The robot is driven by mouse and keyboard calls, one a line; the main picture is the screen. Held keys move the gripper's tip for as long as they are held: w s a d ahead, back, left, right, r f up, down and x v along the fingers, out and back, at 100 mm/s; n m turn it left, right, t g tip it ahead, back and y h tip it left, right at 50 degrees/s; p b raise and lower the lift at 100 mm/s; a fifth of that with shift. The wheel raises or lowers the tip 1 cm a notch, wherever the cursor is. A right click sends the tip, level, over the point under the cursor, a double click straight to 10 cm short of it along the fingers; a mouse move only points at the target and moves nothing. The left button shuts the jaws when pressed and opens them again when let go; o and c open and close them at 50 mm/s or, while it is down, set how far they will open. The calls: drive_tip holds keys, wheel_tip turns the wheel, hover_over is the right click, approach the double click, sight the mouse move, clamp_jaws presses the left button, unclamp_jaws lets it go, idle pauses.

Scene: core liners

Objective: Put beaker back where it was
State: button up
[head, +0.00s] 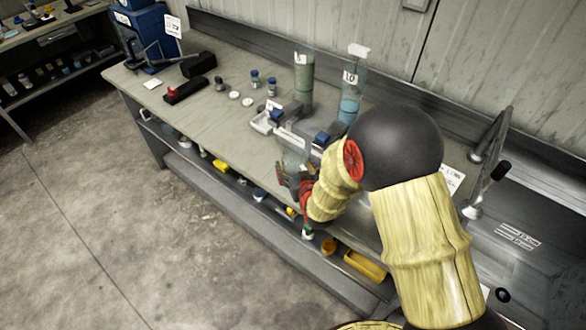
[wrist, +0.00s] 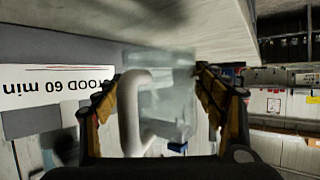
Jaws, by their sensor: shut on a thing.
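The beaker (head: 294,157) is clear and see-through, at the front edge of the bench in the head view. My gripper (head: 291,184) is shut on it. In the wrist view the beaker (wrist: 172,92) stands between the two fingers of my gripper (wrist: 158,98), with a pale curved handle (wrist: 133,112) in front of the glass on the left. The beaker's base is hard to make out, so I cannot tell whether it touches anything.
Two tall cylinders stand behind, one with greenish contents (head: 303,75) and one with blue liquid (head: 349,103). White trays (head: 262,123) and small blue-capped jars (head: 255,79) are nearby. A lower shelf holds a yellow tray (head: 364,265). The bench's left front (head: 190,115) is clear.

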drive_tip(key=shift+w+a+f, duration=0.1)
drive_tip(key=shift+w+a, duration=0.05)
drive_tip(key=shift+w, duration=0.5)
drive_tip(key=shift+w+a, duration=0.15)
drive_tip(key=shift+w, duration=0.45)
drive_tip(key=shift+f+b, duration=0.4)
drive_tip(key=shift+f, duration=1.25)
drive_tip(key=shift+f, duration=0.15)
drive_tip(key=o, duration=1.3)
